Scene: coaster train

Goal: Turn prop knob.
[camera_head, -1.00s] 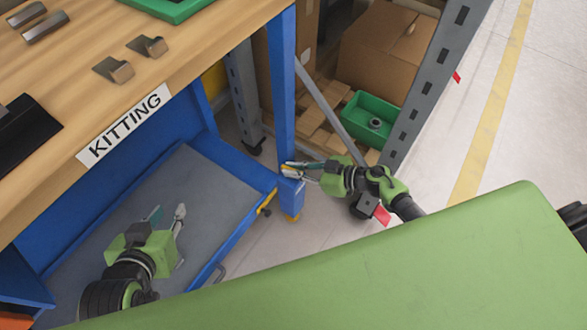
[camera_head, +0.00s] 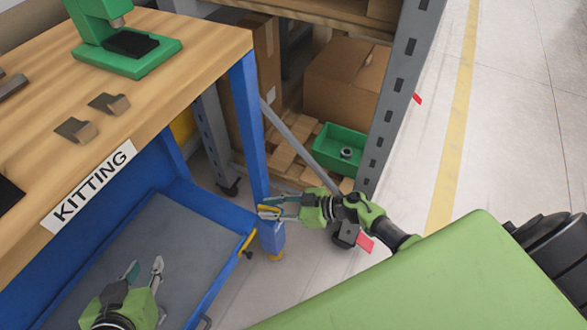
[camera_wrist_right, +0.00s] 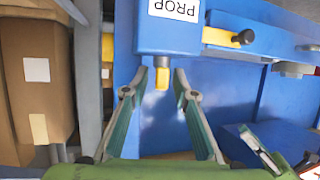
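The prop knob (camera_wrist_right: 162,78) is a small yellow knob sticking out of a blue box (camera_wrist_right: 165,40) with an upside-down PROP label in the right wrist view. My right gripper (camera_wrist_right: 161,76) is open, with one fingertip on each side of the knob and gaps showing. In the head view, my right gripper (camera_head: 263,207) is at the blue bench leg, and its fingers partly cover the yellow knob. My left gripper (camera_head: 144,268) is open and empty above the grey lower shelf, away from the knob.
A yellow lever with a black tip (camera_wrist_right: 230,38) sits beside the PROP box. The wooden KITTING bench top (camera_head: 170,85) is above left, with a green press (camera_head: 125,50). A rack with cartons and a green bin (camera_head: 340,147) stands behind. Floor to the right is clear.

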